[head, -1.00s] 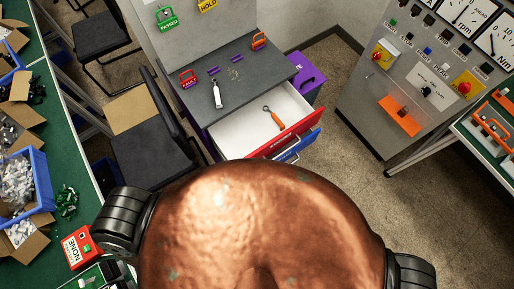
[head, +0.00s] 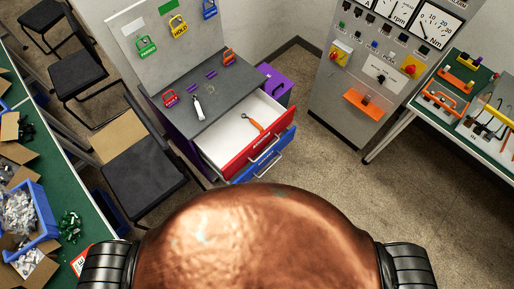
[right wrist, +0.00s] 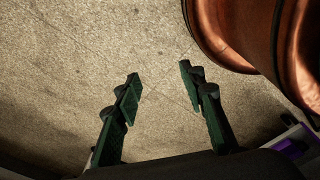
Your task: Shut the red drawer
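The red drawer (head: 261,153) is pulled out of the grey-topped cabinet (head: 215,98), with its white inside showing. An orange-handled wrench (head: 257,126) lies in it. A blue drawer (head: 268,162) with a metal handle sits just below, also standing out. My right gripper (right wrist: 158,72) shows in the right wrist view with its two dark green fingers apart and nothing between them, over bare floor. The right gripper is not in the head view. My left gripper is in neither view.
A purple unit (head: 277,84) stands behind the cabinet's right side. A grey control panel (head: 362,85) is to the right. Black chairs (head: 140,160) and a green table (head: 85,215) are at left. Open floor lies right of the drawers.

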